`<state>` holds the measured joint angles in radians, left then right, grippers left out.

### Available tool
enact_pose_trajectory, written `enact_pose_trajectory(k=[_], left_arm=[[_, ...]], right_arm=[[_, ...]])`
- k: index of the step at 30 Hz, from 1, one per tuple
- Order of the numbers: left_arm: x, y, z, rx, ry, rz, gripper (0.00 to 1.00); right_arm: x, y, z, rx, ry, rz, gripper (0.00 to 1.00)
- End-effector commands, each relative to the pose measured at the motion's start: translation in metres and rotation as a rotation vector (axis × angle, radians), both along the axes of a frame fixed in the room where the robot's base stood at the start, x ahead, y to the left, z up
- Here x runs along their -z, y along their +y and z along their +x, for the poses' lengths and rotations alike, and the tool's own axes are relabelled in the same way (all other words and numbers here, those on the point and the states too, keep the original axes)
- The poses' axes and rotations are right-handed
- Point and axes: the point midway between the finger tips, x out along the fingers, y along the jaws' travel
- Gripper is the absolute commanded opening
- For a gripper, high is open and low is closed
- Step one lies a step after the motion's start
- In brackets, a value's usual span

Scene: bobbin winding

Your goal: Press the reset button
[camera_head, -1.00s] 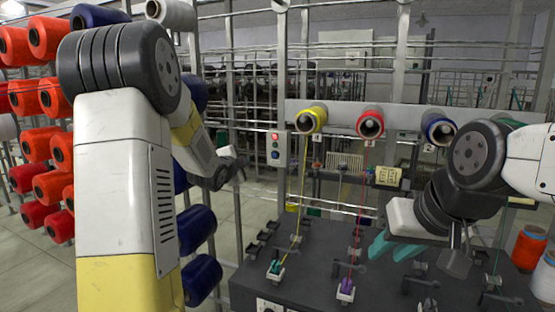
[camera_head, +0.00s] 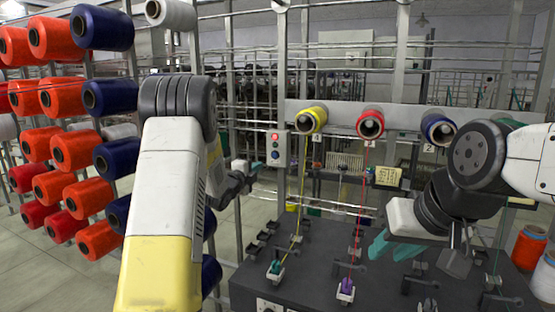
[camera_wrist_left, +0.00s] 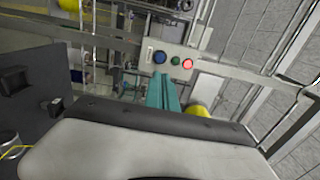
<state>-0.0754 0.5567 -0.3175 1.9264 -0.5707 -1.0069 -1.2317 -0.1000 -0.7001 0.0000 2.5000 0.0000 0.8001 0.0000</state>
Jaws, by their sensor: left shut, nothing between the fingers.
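A grey control box (camera_head: 276,160) on a post carries a lit red button (camera_head: 275,137), a green button (camera_head: 275,147) and a blue button (camera_head: 275,155). The wrist view shows the same blue button (camera_wrist_left: 160,57), green button (camera_wrist_left: 176,61) and red button (camera_wrist_left: 187,63). I cannot read which is labelled reset. My left gripper (camera_head: 256,167) is shut and empty, just left of the box and about level with its lower part. In the wrist view its teal fingers (camera_wrist_left: 162,90) point towards the box, apparently short of the blue button. My right gripper (camera_head: 385,246) hangs over the dark table; its finger gap is unclear.
A dark machine table (camera_head: 320,255) with several small holders stands below the box. Yellow (camera_head: 311,120), red (camera_head: 370,124) and blue (camera_head: 438,128) spools sit on a rail to the right. A rack of orange and blue spools (camera_head: 58,150) stands at left.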

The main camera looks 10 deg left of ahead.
Motion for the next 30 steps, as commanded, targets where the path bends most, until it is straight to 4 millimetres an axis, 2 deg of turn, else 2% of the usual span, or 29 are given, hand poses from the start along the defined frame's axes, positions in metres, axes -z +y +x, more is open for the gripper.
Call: enact_pose_trajectory(k=[9,15,21,30], left_arm=[[0.001,-0.019,0.064,0.001,0.0,-0.001,0.0],[0.0,-0.03,0.1,0.001,0.0,0.0,0.0],[0.001,-0.035,0.118,0.0,0.002,-0.002,0.0],[0.0,-0.035,0.121,0.0,0.002,-0.002,0.0]], right_arm=[[0.0,0.0,0.0,0.0,0.0,0.0,0.33],[0.0,0.0,0.0,0.0,0.0,0.0,0.33],[0.0,0.0,0.0,0.0,0.0,0.0,0.33],[0.0,0.0,0.0,0.0,0.0,0.0,0.33]])
